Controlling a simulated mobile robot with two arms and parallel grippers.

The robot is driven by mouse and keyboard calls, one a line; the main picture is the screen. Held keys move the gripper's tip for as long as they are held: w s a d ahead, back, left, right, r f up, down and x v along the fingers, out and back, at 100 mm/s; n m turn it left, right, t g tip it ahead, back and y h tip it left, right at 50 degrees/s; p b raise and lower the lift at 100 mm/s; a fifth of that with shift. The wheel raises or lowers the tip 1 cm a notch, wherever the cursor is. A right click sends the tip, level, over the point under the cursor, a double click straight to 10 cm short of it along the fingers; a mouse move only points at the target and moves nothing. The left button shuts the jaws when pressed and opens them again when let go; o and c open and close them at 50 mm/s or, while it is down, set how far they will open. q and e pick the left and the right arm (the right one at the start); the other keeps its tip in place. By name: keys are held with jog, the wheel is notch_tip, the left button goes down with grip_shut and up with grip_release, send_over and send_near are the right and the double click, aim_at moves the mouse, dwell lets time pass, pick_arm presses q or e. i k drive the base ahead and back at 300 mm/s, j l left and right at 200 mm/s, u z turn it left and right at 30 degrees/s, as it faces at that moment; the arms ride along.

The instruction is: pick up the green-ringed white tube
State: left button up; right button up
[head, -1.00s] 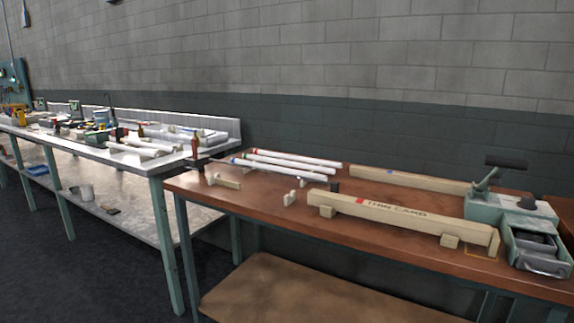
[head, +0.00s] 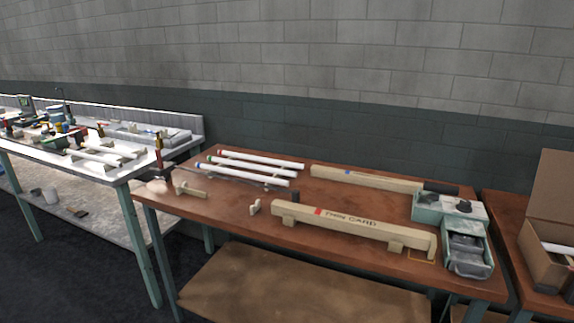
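The green-ringed white tube (head: 254,166) lies on the brown table (head: 229,213), between two other white tubes. Its green end is at the left. The red-ringed tube (head: 262,160) lies behind it and the blue-ringed tube (head: 245,174) lies in front. All three run roughly parallel, slanting slightly down to the right. Neither of my grippers shows in the head view.
A long wooden block marked "THIN CARD" (head: 350,223) lies at the table's front. Another long beam (head: 380,178) lies behind. A green machine with a drawer (head: 450,207) stands at the right. A cluttered bench (head: 125,175) stands left; an open cardboard box (head: 545,262) is far right.

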aim_at(268, 170)
jog(key=i+j+z, duration=0.2)
jog(key=z, duration=0.25)
jog(key=i+j+z, duration=0.1)
jog(key=j+z, duration=0.4)
jog(key=i+j+z, duration=0.1)
jog(key=j+z, duration=0.35)
jog(key=l, duration=0.1)
